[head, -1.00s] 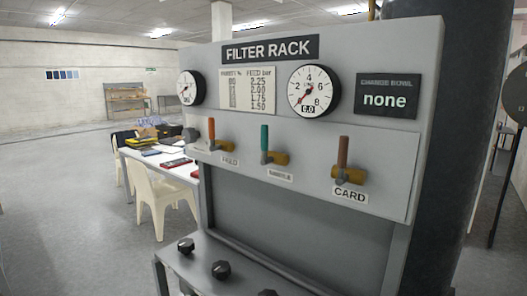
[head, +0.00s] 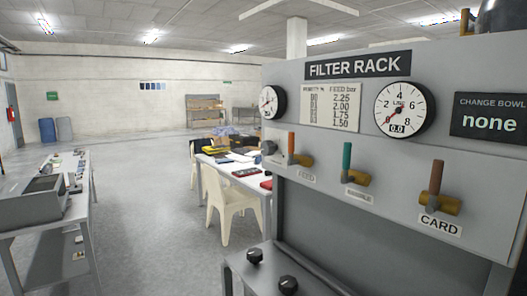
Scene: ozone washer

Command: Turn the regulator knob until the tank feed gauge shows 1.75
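The filter rack (head: 390,155) fills the right side of the head view. A small gauge (head: 269,102) sits at its left end; its reading is too small to tell. A larger gauge (head: 405,104) reads 0.0. A grey round knob (head: 268,148) sticks out at the rack's left edge, below the small gauge; I cannot tell if it is the regulator knob. Two black knobs (head: 255,255) show on the lower shelf. A feed table plate (head: 332,104) lists 2.25, 2.00, 1.75 and 1.50 bar. Neither gripper is in view.
Three levers stand on the rack: orange (head: 291,143), teal (head: 347,157) and one labelled CARD (head: 436,178). A display (head: 489,115) reads "none". A white table (head: 238,178) and cream chair (head: 228,202) stand behind. A bench (head: 40,215) is at left. Open floor (head: 150,235) lies between.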

